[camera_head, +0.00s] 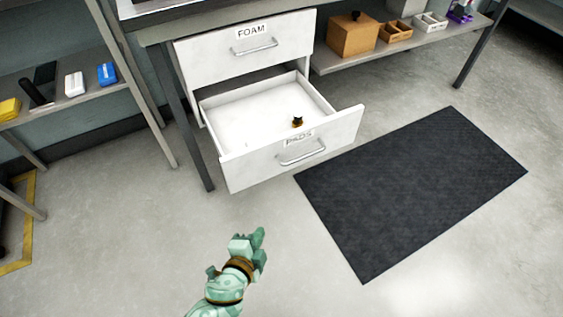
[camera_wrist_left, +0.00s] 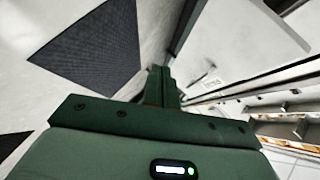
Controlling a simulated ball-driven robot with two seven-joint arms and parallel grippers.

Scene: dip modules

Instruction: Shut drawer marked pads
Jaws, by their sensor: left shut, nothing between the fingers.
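The white drawer marked PADS (camera_head: 340,136) stands pulled out below the closed FOAM drawer (camera_head: 290,40) in the head view. Its handle (camera_head: 302,152) is a metal bar on the front panel. A small dark and orange item (camera_head: 297,122) sits inside the open drawer. My left gripper (camera_head: 259,237) is shut and empty, in front of and below the drawer front, apart from it. In the left wrist view the shut fingers (camera_wrist_left: 161,85) point toward pale surfaces that I cannot fully make out. My right gripper is not in view.
A dark mat (camera_head: 415,190) lies on the floor to the right of the drawer. A shelf (camera_head: 80,98) with small boxes stands at the left. A table leg (camera_head: 185,125) is just left of the drawer. The grey floor in front is clear.

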